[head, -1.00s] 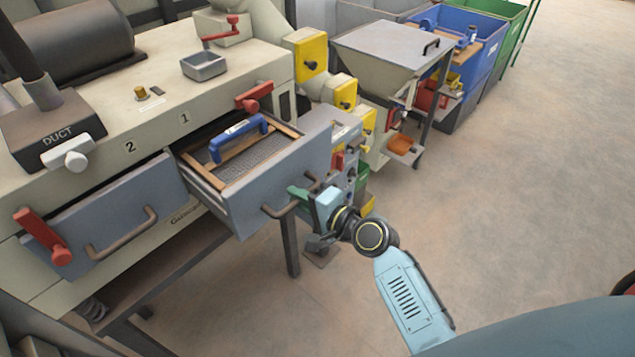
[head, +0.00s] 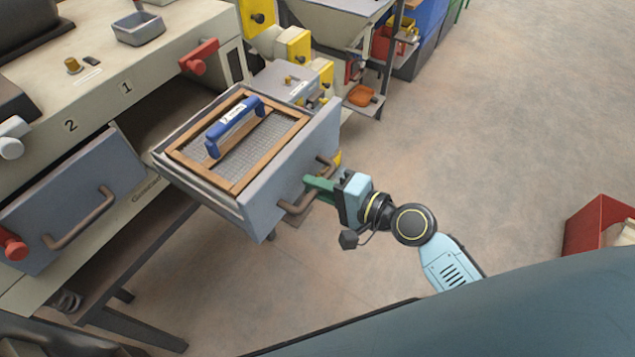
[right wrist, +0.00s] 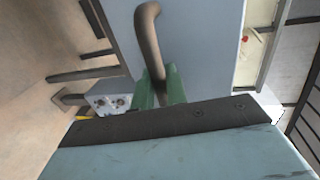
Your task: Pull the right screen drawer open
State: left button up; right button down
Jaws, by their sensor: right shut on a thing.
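The right screen drawer (head: 290,165), marked 1 on the machine, is pulled far out of its slot. It holds a wood-framed mesh screen (head: 180,156) with a blue handle (head: 233,124) on top. My right gripper (head: 318,186) has green fingers and is shut on the drawer's brown bar handle (head: 294,205). In the right wrist view the green fingers (right wrist: 158,90) close around the same handle (right wrist: 148,40), and the drawer front (right wrist: 200,40) is behind it. My left gripper is not in view.
The left drawer (head: 75,195), marked 2, is shut, with its own handle (head: 82,220). A red latch (head: 199,57) sits above the right opening. A red bin (head: 598,225) stands at the right. The floor between is clear.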

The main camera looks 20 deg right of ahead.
jog(key=c, duration=1.5)
grip_release()
jog(key=shift+b+v, duration=1.7)
jog(key=shift+v, duration=5.05)
